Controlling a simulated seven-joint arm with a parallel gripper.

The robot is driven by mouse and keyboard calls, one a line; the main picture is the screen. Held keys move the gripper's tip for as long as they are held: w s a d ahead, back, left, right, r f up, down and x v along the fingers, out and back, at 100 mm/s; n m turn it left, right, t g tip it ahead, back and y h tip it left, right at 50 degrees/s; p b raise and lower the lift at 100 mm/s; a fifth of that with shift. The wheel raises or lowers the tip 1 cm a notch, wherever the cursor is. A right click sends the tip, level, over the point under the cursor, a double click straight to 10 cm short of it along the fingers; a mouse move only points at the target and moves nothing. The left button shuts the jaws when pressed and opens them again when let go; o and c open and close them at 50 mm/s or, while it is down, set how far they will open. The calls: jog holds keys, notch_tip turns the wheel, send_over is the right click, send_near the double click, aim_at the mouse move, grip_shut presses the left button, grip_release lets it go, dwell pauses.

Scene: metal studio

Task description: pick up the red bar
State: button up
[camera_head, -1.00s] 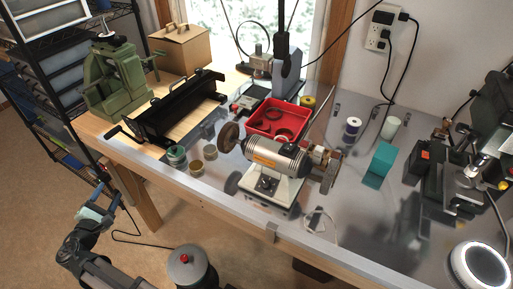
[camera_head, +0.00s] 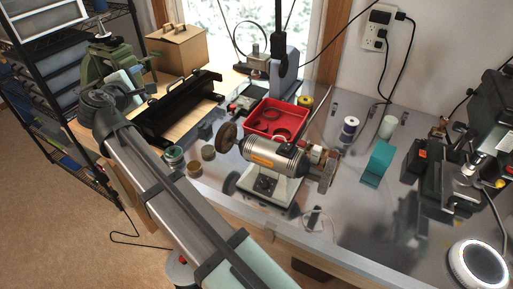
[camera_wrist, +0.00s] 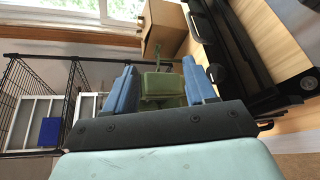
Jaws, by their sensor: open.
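I cannot make out a red bar for certain in either view. The only large red thing is a shallow tray (camera_head: 293,106) on the bench behind the grinder, with dark rings or belts in it. My gripper (camera_wrist: 160,66) shows in the wrist view with its two blue fingers apart and nothing between them. Beyond the fingers stands a green machine (camera_wrist: 165,86), apart from them.
A bench grinder (camera_head: 272,152) stands mid-bench, with small round tins (camera_head: 194,169) left of it. A black sheet bender (camera_head: 184,105) and cardboard box (camera_head: 178,48) are at the back left. A teal block (camera_head: 377,164) and dark machine (camera_head: 445,170) stand right. A wire shelf (camera_wrist: 32,95) flanks the bench.

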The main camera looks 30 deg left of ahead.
jog(key=w+d+f+m+g+h, duration=0.3)
jog(key=w+d+m, duration=0.1)
jog(key=w+d, duration=0.8)
jog(key=m+g+y, duration=0.1)
jog(key=m+g, duration=0.5)
jog(key=g, duration=0.5)
send_near(303, 142)
jog(key=shift+y, duration=0.3)
jog(key=shift+d+x, duration=0.1)
jog(key=shift+x, duration=2.55)
jog(key=shift+d+x, duration=0.15)
jog(key=shift+x, duration=2.45)
jog(key=shift+s+f, duration=0.1)
grip_shut()
